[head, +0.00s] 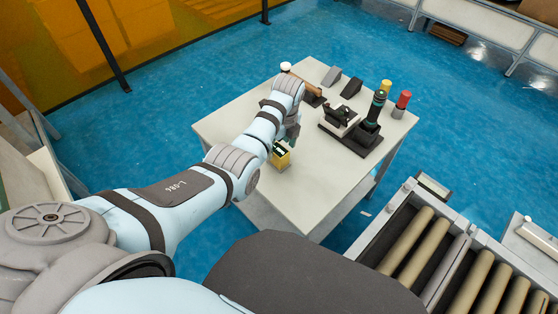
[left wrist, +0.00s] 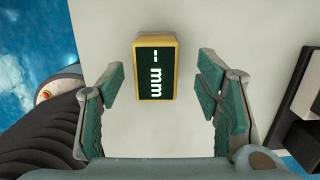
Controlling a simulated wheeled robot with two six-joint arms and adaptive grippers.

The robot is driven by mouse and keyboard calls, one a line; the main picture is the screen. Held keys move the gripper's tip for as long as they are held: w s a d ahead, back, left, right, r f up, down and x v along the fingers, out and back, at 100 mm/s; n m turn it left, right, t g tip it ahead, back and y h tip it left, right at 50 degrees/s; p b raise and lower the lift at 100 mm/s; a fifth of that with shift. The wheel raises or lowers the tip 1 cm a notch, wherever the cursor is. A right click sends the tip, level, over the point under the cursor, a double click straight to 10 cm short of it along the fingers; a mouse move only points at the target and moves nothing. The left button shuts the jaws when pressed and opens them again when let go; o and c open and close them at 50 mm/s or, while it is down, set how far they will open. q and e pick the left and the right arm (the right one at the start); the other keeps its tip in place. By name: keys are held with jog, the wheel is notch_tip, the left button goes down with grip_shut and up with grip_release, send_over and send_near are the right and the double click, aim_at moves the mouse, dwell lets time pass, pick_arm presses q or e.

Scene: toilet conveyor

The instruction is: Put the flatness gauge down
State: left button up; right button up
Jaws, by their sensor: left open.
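The flatness gauge is a small yellow box with a dark display that reads "-- mm". It rests on the white table in the head view (head: 281,156), close to the table's near left side. In the left wrist view the gauge (left wrist: 156,68) stands between and just beyond the spread fingers, with a gap on both sides. My left gripper (left wrist: 160,80) is open and empty. In the head view my left gripper (head: 287,139) is right at the gauge, and the arm partly covers it. My right gripper is not in view.
The white table (head: 235,122) also holds a dark device with a black and teal handle (head: 375,110), a yellow-topped item (head: 386,87), a red-topped item (head: 403,101) and dark wedge blocks (head: 351,87). A roller conveyor (head: 430,250) stands at the right. The table's front area is clear.

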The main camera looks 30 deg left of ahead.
aim_at(279, 150)
pick_arm(q)
jog(key=f+b, duration=0.1)
jog(key=f, duration=0.1)
jog(key=f+b, duration=0.1)
jog(key=f, duration=0.1)
jog(key=shift+s+a+f, duration=0.1)
jog(key=shift+s+f, duration=0.1)
jog(key=shift+f, duration=0.15)
jog(key=shift+r, duration=0.1)
grip_shut()
jog(key=shift+r, duration=0.15)
